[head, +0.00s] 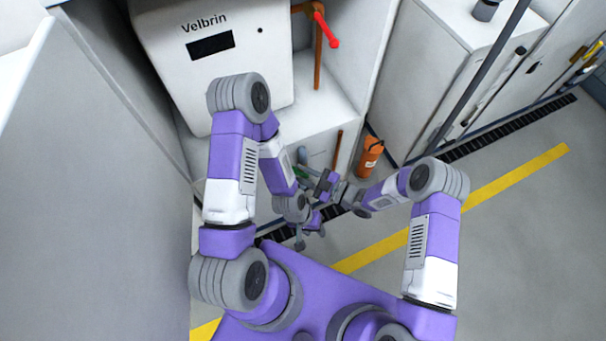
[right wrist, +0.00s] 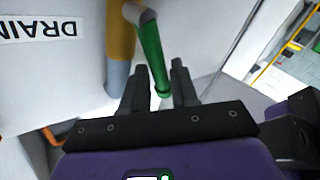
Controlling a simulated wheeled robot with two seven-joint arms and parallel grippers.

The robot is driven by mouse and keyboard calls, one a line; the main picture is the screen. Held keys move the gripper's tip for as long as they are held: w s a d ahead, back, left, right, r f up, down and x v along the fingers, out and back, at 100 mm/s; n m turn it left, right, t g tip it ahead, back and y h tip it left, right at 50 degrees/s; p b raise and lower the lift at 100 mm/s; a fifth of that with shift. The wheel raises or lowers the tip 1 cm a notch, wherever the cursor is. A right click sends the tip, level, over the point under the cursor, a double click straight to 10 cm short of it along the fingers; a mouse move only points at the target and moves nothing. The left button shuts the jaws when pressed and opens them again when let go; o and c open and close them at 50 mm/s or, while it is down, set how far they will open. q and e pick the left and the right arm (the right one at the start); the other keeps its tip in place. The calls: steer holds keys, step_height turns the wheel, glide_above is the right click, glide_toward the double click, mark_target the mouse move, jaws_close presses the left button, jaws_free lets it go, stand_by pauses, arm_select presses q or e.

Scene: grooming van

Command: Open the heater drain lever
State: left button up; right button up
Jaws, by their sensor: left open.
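The green drain lever (right wrist: 150,55) hangs from the end of a brass-coloured pipe (right wrist: 120,45) in the right wrist view, next to a "DRAIN" label (right wrist: 40,28) seen upside down. My right gripper (right wrist: 160,75) is open, its fingers on either side of the lever's lower part, with a visible gap; contact cannot be told. In the head view a small bit of green lever (head: 300,171) shows beside my right gripper (head: 322,183), low under the heater. The white Velbrin heater (head: 215,65) is above. My left gripper (head: 310,238) is open and empty, below the right one.
A red-handled valve (head: 327,30) sits on a copper pipe right of the heater. An orange cylinder (head: 370,155) stands on the floor near my right forearm. White cabinets (head: 415,75) line the right. A grey panel (head: 95,190) fills the left. Floor at right is clear.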

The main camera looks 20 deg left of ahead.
steer(key=shift+a, duration=0.15)
jaws_close()
steer(key=shift+w+d+r+m+y, duration=0.15)
steer(key=shift+w+d+m+y, duration=0.2)
steer(key=shift+m, duration=0.25)
steer(key=shift+a, duration=0.1)
jaws_free()
